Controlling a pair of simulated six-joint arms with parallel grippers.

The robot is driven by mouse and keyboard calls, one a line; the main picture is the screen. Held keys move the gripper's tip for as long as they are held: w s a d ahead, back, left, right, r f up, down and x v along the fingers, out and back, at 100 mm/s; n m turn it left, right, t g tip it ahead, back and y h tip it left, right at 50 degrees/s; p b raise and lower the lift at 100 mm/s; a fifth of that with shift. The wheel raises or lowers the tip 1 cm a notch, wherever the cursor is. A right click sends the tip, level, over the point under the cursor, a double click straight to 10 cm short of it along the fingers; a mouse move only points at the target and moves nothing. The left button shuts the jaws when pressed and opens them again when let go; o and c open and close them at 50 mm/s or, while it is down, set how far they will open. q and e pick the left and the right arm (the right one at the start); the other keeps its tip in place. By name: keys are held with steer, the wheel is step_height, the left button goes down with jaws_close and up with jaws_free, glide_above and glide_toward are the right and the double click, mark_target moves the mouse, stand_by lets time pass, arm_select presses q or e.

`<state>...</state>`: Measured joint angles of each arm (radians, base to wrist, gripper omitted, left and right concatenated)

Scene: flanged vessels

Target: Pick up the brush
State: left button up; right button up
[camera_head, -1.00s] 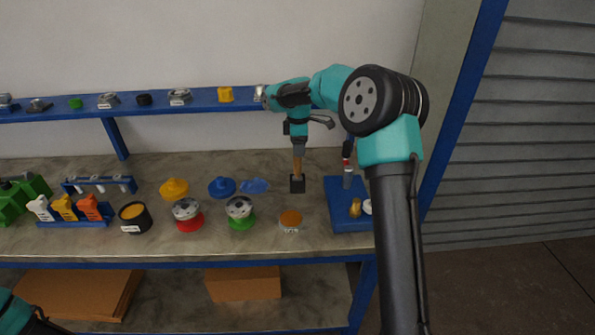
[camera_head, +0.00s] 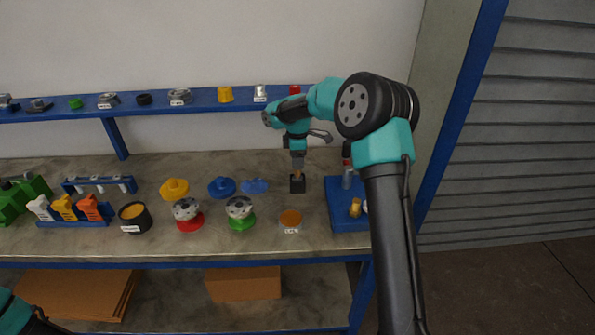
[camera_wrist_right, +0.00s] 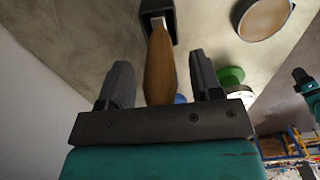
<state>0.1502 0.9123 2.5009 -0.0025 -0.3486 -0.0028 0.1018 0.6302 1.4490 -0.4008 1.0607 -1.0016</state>
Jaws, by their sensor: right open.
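The brush has a brown wooden handle and stands upright in a small black holder (camera_head: 297,184) on the bench. In the right wrist view the brush handle (camera_wrist_right: 160,62) shows between my fingers, and the black holder (camera_wrist_right: 157,8) is beyond it. My right gripper (camera_head: 298,165) points down over the brush in the head view and hides most of the handle. In the right wrist view my right gripper (camera_wrist_right: 162,85) is open, with a gap on each side of the handle. The lower end of the brush is hidden in the holder.
A blue tray (camera_head: 341,214) with small bottles is close to the right of the holder. A blue shelf (camera_head: 205,101) runs behind, above the bench.

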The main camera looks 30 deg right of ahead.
steer(key=c, duration=1)
steer(key=shift+r, duration=0.1)
step_height(320, 180, up, 10)
steer(key=shift+f, duration=0.1)
stand_by(0.3)
stand_by(0.4)
